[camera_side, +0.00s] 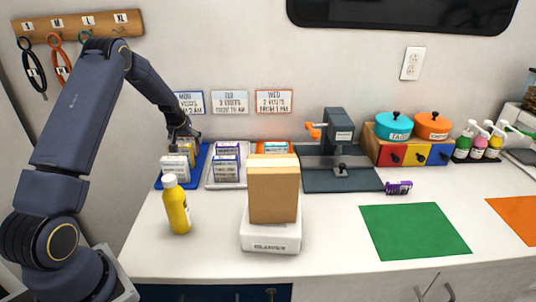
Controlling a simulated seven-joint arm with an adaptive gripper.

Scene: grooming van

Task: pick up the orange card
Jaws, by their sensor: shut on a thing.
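My gripper (182,136) is at the back left, over the blue tray (160,180), and is shut on a small orange-yellow card (178,149). The card is small in the picture and partly covered by the fingers. I cannot tell whether it is clear of the tray. White and grey card packs (176,167) stand in the blue tray just in front of it.
A yellow bottle (177,207) stands in front of the blue tray. A grey tray (212,178) of purple packs is to its right. A brown box (273,193) sits on a white scale (270,238). The green mat (415,230) is bare.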

